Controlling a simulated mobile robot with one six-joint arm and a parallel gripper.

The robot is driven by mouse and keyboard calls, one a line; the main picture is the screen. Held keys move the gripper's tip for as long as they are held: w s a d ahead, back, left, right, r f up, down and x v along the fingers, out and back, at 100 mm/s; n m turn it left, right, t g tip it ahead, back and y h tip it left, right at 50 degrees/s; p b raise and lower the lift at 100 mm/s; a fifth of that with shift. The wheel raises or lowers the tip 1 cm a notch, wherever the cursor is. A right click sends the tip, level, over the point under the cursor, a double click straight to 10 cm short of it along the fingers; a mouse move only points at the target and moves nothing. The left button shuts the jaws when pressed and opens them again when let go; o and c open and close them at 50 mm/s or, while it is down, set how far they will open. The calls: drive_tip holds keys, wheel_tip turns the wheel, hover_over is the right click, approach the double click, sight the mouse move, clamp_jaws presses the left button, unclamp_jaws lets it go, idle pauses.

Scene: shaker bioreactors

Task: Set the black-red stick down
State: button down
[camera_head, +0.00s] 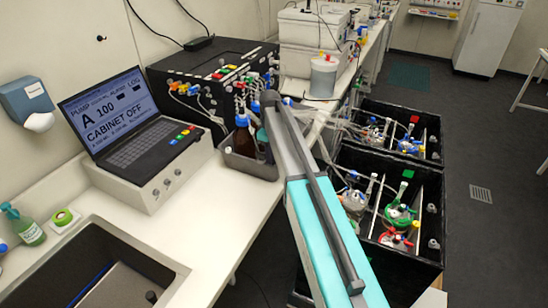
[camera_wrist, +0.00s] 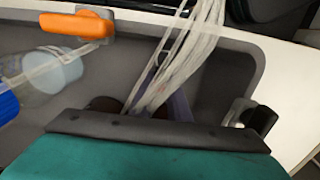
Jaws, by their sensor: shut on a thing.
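My gripper (camera_wrist: 158,125) shows at the bottom of the wrist view as a teal body with a dark front edge. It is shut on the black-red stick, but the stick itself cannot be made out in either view. The gripper is over a grey tray (camera_wrist: 222,47), in front of a bundle of clear tubing (camera_wrist: 190,50). In the head view my arm reaches to the tray (camera_head: 237,164) at the bench's right edge, and it hides the gripper's tips.
An orange clamp (camera_wrist: 77,25) and a black-white clip (camera_wrist: 250,117) sit at the tray's rim. A brown bottle (camera_head: 242,140) stands in the tray. A laptop (camera_head: 125,115) is to the left. Black crates with vessels (camera_head: 400,213) stand right. Bare bench (camera_head: 205,225) lies in front.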

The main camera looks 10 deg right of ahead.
drive_tip(key=shift+f, duration=0.55)
drive_tip(key=shift+f, duration=0.1)
drive_tip(key=c, duration=1.7)
unclamp_jaws()
drive_tip(key=shift+r+b, duration=1.65)
drive_tip(key=shift+r, duration=4.5)
